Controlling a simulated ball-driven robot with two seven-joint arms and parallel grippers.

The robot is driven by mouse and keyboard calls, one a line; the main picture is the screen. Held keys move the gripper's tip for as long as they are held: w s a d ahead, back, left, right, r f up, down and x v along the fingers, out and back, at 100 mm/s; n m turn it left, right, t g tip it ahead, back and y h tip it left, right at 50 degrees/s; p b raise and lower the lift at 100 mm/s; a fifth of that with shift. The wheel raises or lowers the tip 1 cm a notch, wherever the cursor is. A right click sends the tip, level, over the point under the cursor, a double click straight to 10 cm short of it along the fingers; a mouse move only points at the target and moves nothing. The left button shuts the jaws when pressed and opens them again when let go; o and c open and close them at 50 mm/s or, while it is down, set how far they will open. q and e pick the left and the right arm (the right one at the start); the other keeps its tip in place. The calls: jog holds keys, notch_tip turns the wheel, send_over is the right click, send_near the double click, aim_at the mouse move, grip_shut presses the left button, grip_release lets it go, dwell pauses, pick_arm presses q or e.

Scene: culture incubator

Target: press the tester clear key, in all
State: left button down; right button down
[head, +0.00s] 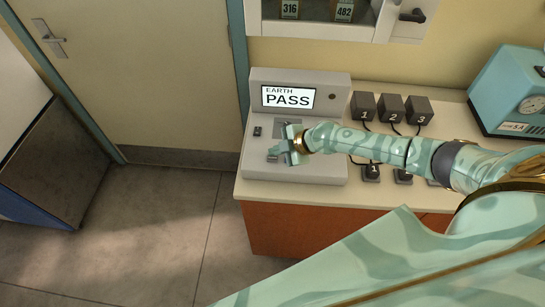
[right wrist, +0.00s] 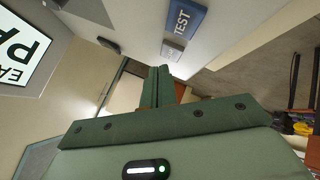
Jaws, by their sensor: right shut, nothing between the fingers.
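The tester (head: 325,172) is a light grey console on the counter, its screen (head: 287,98) reading EARTH PASS. The screen's edge also shows in the right wrist view (right wrist: 22,50). That view shows a blue TEST key (right wrist: 184,18) and a small grey key (right wrist: 173,49) beside it, with lettering too small to read. My right gripper (head: 274,154) is over the tester's lower panel and hides part of it. Its fingers (right wrist: 158,72) are shut and empty, tips close to the grey key. I cannot tell whether they touch it. My left gripper is not in view.
Dark blocks numbered 1 (head: 363,106), 2 (head: 390,108) and 3 (head: 419,110) stand right of the tester, with cables. A teal device with a gauge (head: 507,92) stands farther right. A door (head: 150,75) and open floor lie to the left.

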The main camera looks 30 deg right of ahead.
aim_at(276, 159)
jog(key=shift+f, duration=0.1)
dwell(0.8)
jog(key=shift+f+b, duration=0.3)
jog(key=shift+b, duration=0.3)
jog(key=shift+f+b, duration=0.35)
jog(key=shift+b, duration=0.1)
dwell(0.4)
dwell(0.3)
jog(key=shift+r+p, duration=0.45)
jog(key=shift+r, duration=0.35)
jog(key=shift+r+p, duration=1.9)
jog(key=shift+r, duration=0.65)
jog(key=shift+f, duration=0.1)
